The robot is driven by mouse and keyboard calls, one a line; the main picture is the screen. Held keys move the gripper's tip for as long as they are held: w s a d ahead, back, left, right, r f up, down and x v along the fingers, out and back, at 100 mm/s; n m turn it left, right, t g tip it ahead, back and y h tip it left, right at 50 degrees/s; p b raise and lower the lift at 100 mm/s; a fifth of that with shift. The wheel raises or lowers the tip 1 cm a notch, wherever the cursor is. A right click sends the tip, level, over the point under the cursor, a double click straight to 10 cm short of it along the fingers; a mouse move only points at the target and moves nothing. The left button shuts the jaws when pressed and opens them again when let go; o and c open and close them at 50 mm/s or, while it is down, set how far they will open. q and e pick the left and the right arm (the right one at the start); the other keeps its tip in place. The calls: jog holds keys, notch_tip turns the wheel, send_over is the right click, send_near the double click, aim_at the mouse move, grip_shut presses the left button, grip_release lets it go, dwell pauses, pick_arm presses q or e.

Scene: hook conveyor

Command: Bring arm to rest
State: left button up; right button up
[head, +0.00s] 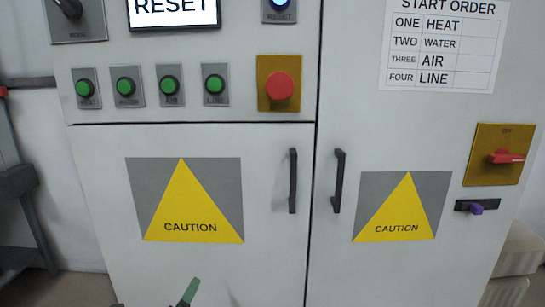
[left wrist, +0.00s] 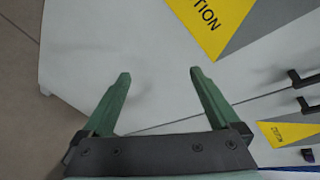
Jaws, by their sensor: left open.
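My left gripper (left wrist: 160,80) shows in the left wrist view with its two green fingers spread apart and nothing between them. The fingers point toward the white cabinet front. In the head view only the green tip of a finger (head: 189,291) shows at the bottom edge, in front of the left cabinet door below its caution sign. My right gripper is in neither view.
A white control cabinet (head: 270,220) fills the view, with two black door handles (head: 293,181) (head: 338,181). Above are green buttons (head: 169,85), a red stop button (head: 280,85) and a RESET screen (head: 173,8). A red rotary switch (head: 505,157) is at right.

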pick_arm(q)
jog(key=s+a+f+n+g+h, duration=0.1)
jog(key=s+a+f+n+g, duration=0.1)
jog(key=s+f+n, duration=0.5)
jog(key=s+a+f+n+g, duration=0.1)
jog(key=s+f+n+g, duration=0.1)
jog(key=f, duration=0.9)
jog(key=s+a+f+n+g+h, duration=0.15)
jog(key=s+a+f+n, duration=0.35)
jog(key=s+f+n, duration=0.6)
jog(key=s+d+r+n, duration=0.1)
jog(key=d+r+n, duration=0.2)
jog(key=d, duration=0.9)
notch_tip(320, 180, up, 7)
jog(key=s+a+p, duration=0.1)
jog(key=a+p, duration=0.1)
jog(key=p, duration=0.6)
jog(key=shift+s+a+t+p, duration=0.2)
jog(key=shift+t+p, duration=0.1)
jog(key=shift+t, duration=0.15)
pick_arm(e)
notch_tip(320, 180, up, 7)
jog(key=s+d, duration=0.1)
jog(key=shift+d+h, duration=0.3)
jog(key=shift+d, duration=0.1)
pick_arm(q)
jog(key=shift+f, duration=0.1)
